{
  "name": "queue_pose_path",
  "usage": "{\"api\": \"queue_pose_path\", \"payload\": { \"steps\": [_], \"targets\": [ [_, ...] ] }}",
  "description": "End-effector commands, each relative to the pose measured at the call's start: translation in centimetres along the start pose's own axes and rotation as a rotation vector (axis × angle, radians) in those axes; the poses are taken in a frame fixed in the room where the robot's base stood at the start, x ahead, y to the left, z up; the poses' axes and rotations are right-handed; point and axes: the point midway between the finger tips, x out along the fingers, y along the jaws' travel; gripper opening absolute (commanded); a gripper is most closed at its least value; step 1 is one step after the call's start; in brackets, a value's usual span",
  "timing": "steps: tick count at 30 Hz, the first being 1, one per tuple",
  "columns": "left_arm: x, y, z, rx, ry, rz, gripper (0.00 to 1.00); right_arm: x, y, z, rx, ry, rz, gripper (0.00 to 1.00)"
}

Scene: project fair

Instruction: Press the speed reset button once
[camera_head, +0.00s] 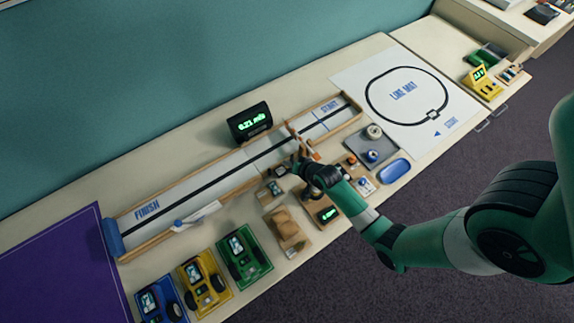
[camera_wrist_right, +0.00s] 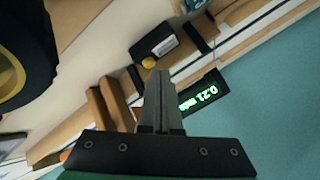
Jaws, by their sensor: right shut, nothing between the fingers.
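A black speed display (camera_head: 249,122) reads 0.21 m/s in green and stands behind the long wooden track. It also shows in the wrist view (camera_wrist_right: 204,94), to the right of the fingers. My right gripper (camera_head: 294,167) is shut and empty, reaching over the front side of the track. In the wrist view its fingers (camera_wrist_right: 158,76) are together and point toward a small dark box with a yellow round part (camera_wrist_right: 161,45). I cannot tell whether they touch it. No readable label marks the speed reset button. My left gripper is not in view.
The wooden track (camera_head: 160,207) runs from FINISH to START. Blue, yellow and green kits (camera_head: 244,255) stand at the front left. A grey tray (camera_head: 356,150), a blue dish (camera_head: 394,171) and a line mat (camera_head: 408,85) lie to the right. Small parts crowd the space below my wrist.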

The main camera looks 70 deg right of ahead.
Motion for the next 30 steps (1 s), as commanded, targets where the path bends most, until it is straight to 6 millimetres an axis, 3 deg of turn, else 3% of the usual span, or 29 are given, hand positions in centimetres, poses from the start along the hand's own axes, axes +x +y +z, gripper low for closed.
{"api": "queue_pose_path", "payload": {
  "steps": [30],
  "targets": [
    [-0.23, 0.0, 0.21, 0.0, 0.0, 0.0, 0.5, 0.4, 0.32, 0.32, 0.0, -0.001, 0.001, 0.0]
  ]
}}
